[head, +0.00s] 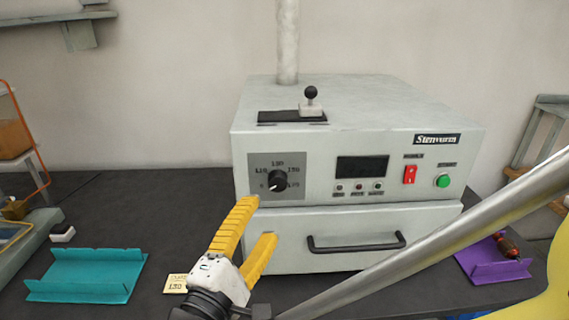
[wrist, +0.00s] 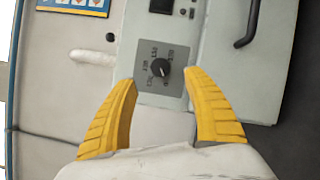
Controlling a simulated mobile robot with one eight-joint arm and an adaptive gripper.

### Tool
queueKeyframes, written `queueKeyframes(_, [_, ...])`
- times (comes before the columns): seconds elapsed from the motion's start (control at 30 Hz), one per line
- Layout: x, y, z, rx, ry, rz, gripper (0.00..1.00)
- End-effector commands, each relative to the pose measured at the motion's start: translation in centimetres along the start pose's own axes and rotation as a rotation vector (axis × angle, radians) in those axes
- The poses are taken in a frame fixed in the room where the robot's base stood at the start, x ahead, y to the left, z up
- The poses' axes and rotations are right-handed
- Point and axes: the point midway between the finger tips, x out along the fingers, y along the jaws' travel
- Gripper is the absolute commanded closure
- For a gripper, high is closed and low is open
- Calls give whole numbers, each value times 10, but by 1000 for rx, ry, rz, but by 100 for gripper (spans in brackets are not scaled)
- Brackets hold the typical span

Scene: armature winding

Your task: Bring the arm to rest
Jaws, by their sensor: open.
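My gripper (head: 252,226) has two yellow ribbed fingers. It is open and empty, in front of the left part of a white oven-like machine (head: 350,101). The fingertips are just below the machine's black dial (head: 278,181) in the head view. In the wrist view the gripper (wrist: 163,92) shows its fingers spread to either side, with the dial (wrist: 160,68) ahead between and beyond the tips. The fingers appear apart from the dial, but the exact gap is hard to judge.
The machine has a closed drawer with a dark handle (head: 357,244), a red switch (head: 410,174), a green button (head: 442,181) and a lever (head: 311,101) on top. A teal tray (head: 85,272) lies left, a purple tray (head: 492,267) with a screwdriver (head: 507,245) right. A note card (head: 176,283) lies near my gripper.

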Motion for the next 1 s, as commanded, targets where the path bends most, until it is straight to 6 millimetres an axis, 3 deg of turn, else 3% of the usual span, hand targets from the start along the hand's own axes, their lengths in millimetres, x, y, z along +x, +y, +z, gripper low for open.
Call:
queueKeyframes(0.03, [-6,3,-10,3,20,3,40])
queueKeyframes(0.17, [14,-14,2,24,18,-88,40])
queueKeyframes(0.3, [56,-72,46,143,-1,-372,40])
queueKeyframes(0.37, [66,-103,71,244,-20,-525,40])
queueKeyframes(0.5, [59,-161,119,572,-85,-847,40])
queueKeyframes(0.6, [41,-182,140,852,-143,-1014,40])
queueKeyframes(0.8, [16,-185,156,1325,-238,-1169,40])
queueKeyframes(1.0, [11,-180,158,1491,-266,-1198,40])
